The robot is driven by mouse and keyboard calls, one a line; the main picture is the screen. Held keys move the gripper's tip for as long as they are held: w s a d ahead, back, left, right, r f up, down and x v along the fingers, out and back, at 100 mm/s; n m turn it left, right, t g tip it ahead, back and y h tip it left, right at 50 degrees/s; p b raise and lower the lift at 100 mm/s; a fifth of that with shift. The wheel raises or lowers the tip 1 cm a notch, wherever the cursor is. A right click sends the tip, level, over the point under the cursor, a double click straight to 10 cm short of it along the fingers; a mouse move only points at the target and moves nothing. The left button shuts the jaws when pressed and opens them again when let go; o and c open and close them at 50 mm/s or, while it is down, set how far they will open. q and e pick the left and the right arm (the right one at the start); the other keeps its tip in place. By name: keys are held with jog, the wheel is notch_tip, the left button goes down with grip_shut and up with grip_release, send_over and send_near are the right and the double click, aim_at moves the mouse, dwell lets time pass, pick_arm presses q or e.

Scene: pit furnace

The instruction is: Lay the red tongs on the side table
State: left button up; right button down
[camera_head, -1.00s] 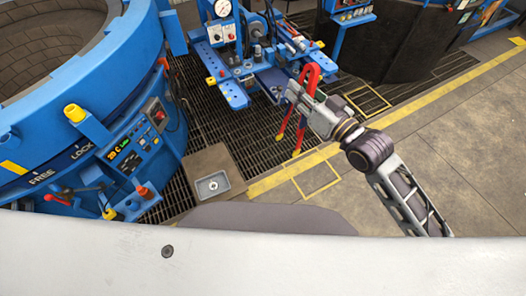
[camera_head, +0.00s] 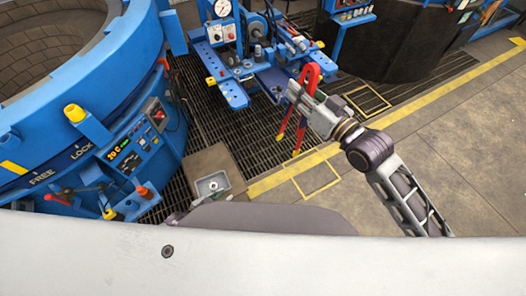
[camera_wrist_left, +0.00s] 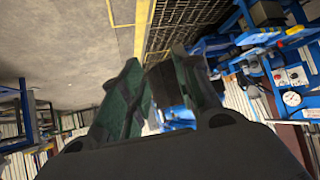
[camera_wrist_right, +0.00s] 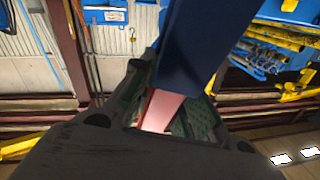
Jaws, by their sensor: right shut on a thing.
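The red tongs (camera_head: 312,72) hang from my right gripper (camera_head: 299,91) in the head view, with their legs pointing down over the dark floor grating. My right gripper is shut on them. In the right wrist view a red part (camera_wrist_right: 160,108) shows between the fingers, with a dark blue bar in front. My left gripper (camera_wrist_left: 157,62) is open and empty in its wrist view.
A blue machine with a gauge (camera_head: 223,9) is behind the tongs. Open concrete floor lies to the right.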

pick_arm(q)
jog(key=d+r+t+h, duration=0.1)
jog(key=d+r, duration=0.4)
jog(key=r, duration=0.7)
jog(key=d+r+t+h, duration=0.1)
jog(key=d+r+h, duration=0.3)
jog(key=r, duration=0.8)
jog(key=d+r+t+h, duration=0.1)
jog(key=d+r+h, duration=0.1)
jog(key=d+r, duration=0.5)
notch_tip(320, 180, up, 6)
jog(key=shift+d+f+m+h, duration=0.1)
jog(key=shift+d+m+h, duration=0.2)
jog(key=shift+d+h, duration=0.1)
jog(key=shift+w, duration=0.25)
jog(key=x, duration=1.1)
jog(key=shift+w+d, duration=0.2)
jog(key=shift+w, duration=0.1)
grip_shut()
pick_arm(e)
jog(key=c, duration=1.3)
grip_release()
